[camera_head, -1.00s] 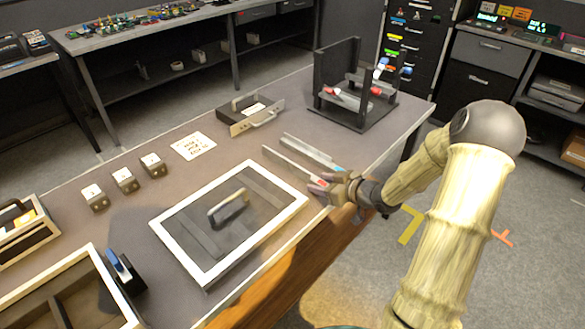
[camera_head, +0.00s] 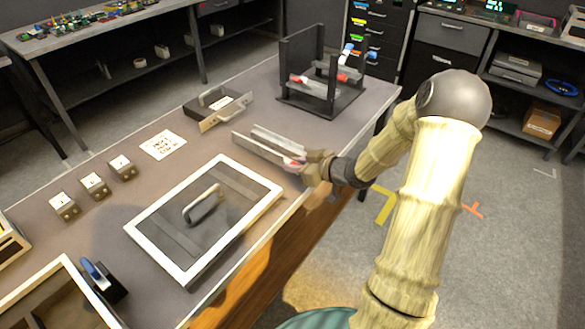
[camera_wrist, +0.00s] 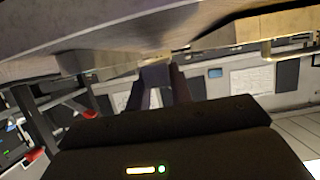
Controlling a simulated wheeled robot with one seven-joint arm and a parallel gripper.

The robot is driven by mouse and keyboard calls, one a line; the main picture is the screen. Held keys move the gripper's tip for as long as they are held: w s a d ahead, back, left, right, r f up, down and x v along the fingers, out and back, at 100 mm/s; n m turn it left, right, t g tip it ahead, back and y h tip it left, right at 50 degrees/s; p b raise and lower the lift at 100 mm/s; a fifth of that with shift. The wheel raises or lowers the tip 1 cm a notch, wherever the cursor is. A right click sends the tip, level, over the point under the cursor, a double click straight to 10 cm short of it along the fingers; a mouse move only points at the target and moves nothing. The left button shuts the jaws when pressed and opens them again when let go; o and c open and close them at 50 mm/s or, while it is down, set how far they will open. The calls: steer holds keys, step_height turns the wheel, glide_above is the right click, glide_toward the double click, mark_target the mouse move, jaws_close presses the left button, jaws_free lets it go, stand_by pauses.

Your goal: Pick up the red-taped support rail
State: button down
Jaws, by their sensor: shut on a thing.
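The red-taped support rail (camera_head: 262,151) is a long grey metal rail with a red patch at its near right end. My gripper (camera_head: 313,168) is shut on that end, by the table's front edge. A second, similar grey rail (camera_head: 277,137) lies just behind it. I cannot tell whether the held rail is clear of the table top. In the wrist view my fingers (camera_wrist: 165,82) point away, and a large blurred grey surface crosses the top; the grip itself is not clear there.
A dark rack (camera_head: 322,105) with red-marked pieces stands at the table's back right. A handled bracket box (camera_head: 218,108) lies behind the rails. A white-framed panel with a handle (camera_head: 180,262) lies to the left. Small blocks (camera_head: 94,185) and a printed card (camera_head: 163,144) are further left.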

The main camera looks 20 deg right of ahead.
step_height(320, 180, up, 7)
steer(key=shift+r+p, duration=0.1)
steer(key=shift+p, duration=0.8)
steer(key=shift+a, duration=0.1)
